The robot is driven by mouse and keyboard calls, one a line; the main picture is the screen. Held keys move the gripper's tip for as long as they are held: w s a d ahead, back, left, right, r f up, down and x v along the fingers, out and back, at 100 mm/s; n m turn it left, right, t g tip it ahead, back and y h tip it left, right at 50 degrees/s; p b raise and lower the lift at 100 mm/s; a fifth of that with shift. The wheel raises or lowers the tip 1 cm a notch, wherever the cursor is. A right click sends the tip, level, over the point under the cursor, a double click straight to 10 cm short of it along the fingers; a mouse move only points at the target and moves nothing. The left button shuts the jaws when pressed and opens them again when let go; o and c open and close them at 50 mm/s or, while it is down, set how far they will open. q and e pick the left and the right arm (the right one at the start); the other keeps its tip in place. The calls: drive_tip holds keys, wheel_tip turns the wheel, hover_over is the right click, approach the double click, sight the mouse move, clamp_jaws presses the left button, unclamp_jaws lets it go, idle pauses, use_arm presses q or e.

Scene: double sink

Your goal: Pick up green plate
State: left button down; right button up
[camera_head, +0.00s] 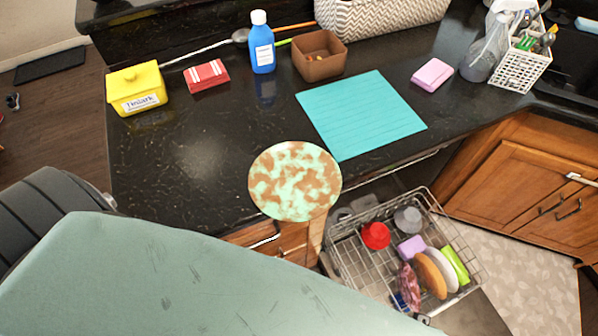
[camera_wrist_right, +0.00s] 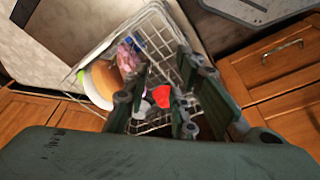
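A round plate (camera_head: 295,181) with pale green and brown blotches is at the front edge of the black counter, with its lower part overhanging the edge in the head view. I see no gripper touching it. My right gripper (camera_wrist_right: 161,72) is open in the right wrist view, with nothing between its fingers. It points toward the dish rack, and a red cup shows beyond the gap. The plate is not seen in that view. My left gripper is not in view. A large green part of my own body covers the lower left of the head view.
A wire dish rack (camera_head: 345,262) with a red cup (camera_head: 376,235) and several dishes is below the counter front. A teal mat (camera_head: 362,112), yellow box (camera_head: 136,88), blue bottle (camera_head: 262,48) and brown container (camera_head: 320,58) are on the counter. The counter left of the plate is clear.

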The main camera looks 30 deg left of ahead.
drive_tip(key=w+a+r, duration=0.2)
drive_tip(key=w+r, duration=0.2)
drive_tip(key=r, duration=0.5)
drive_tip(key=m+g+y, duration=0.1)
drive_tip(key=g+y, duration=0.2)
drive_tip(key=y, duration=0.8)
approach(326, 193)
drive_tip(key=p+x, duration=0.3)
drive_tip(key=x, duration=0.1)
drive_tip(key=shift+a+f, duration=0.15)
drive_tip(key=shift+a, duration=0.1)
drive_tip(key=shift+w+a+f, duration=0.1)
drive_tip(key=shift+a+f, duration=0.3)
drive_tip(key=shift+a, duration=0.05)
drive_tip(key=shift+c, duration=0.5)
clamp_jaws()
